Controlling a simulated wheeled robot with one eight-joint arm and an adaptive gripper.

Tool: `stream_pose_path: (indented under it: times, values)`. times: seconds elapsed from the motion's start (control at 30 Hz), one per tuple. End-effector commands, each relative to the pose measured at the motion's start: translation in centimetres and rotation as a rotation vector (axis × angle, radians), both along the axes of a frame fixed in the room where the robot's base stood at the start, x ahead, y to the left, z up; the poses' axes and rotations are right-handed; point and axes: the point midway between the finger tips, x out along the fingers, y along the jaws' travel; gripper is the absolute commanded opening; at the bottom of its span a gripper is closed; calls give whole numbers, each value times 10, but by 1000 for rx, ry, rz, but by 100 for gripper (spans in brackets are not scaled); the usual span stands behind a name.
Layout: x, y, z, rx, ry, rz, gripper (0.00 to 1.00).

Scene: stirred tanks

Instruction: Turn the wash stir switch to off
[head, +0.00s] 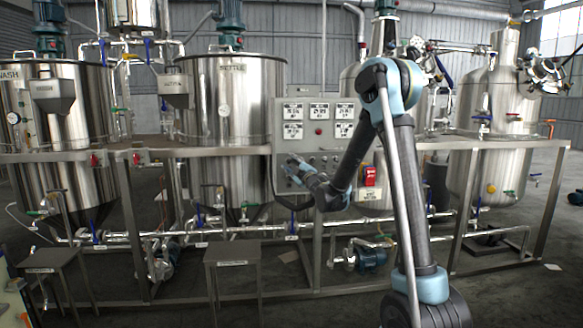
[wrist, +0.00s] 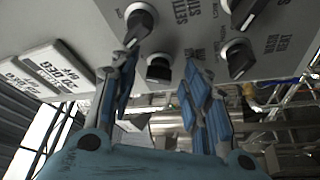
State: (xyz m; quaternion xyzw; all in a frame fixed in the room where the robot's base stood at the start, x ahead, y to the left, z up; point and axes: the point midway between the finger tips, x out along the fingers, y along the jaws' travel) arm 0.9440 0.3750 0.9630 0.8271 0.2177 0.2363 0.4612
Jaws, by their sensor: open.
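The grey control panel (head: 318,160) stands in front of the tanks, with display plates at its top and small knobs lower down. My gripper (head: 291,166) is at the panel's lower left and covers part of it. In the wrist view my gripper (wrist: 160,66) has its two blue-padded fingers apart. A black knob (wrist: 159,69) shows between the fingertips; I cannot tell whether they touch it. Another black knob (wrist: 139,22) is just beyond the left finger. The labels are turned and partly hidden, so I cannot say for sure which knob is the wash stir switch.
More black knobs (wrist: 237,60) sit right of the fingers. White plates (wrist: 55,68) are at the panel's left. The wash tank (head: 70,110) and settle tank (head: 222,130) stand behind a metal frame (head: 200,152). Two small stands (head: 232,250) are in front; open floor lies near.

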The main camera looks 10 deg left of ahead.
Motion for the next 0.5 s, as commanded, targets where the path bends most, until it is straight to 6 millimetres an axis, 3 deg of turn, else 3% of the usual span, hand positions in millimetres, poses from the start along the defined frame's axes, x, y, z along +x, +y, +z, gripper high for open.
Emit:
stream_pose_path:
  times: [0.27,0.47,0.5]
  values:
    - [1,1,0,0,0,0,43]
    - [1,1,0,0,0,0,3]
    - [1,1,0,0,0,0,0]
